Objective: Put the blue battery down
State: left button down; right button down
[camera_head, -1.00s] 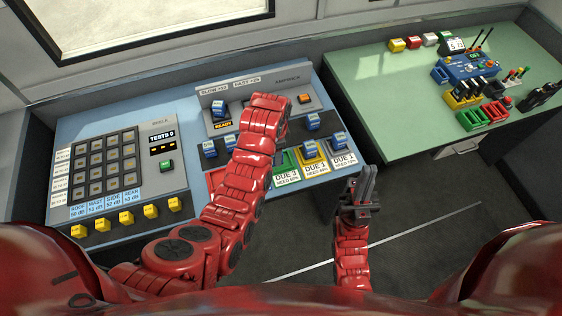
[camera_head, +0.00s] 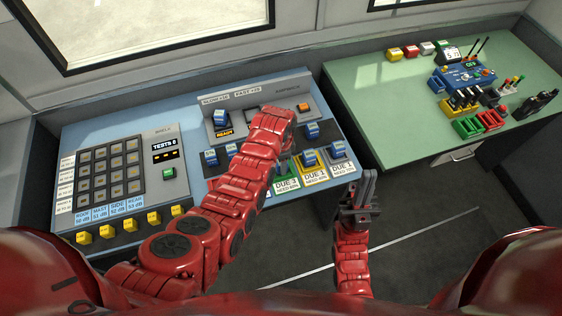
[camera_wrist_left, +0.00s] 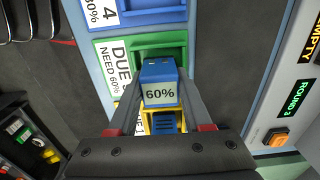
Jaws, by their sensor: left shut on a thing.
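In the left wrist view my left gripper (camera_wrist_left: 160,80) is shut on a blue battery (camera_wrist_left: 160,94) with a white label reading 60%. The battery is over the lower part of the green bay (camera_wrist_left: 148,42), whose label reads DUE, NEED 60%. I cannot tell whether it touches the bay. In the head view my left forearm hides the held battery; the green bay's label (camera_head: 287,185) shows beside it. My right gripper (camera_head: 366,188) points up in front of the desk, away from the batteries, and its finger gap is unclear.
The yellow bay (camera_head: 315,173) beside the green one holds another blue battery (camera_head: 308,157). A grey bay (camera_head: 341,167) with a battery is further right. More batteries stand left of my arm. A green table (camera_head: 380,120) with small devices stands at the right.

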pick_arm(q)
jog(key=shift+f, duration=0.2)
jog(key=shift+c, duration=1.7)
grip_release()
jog(key=shift+r, duration=0.1)
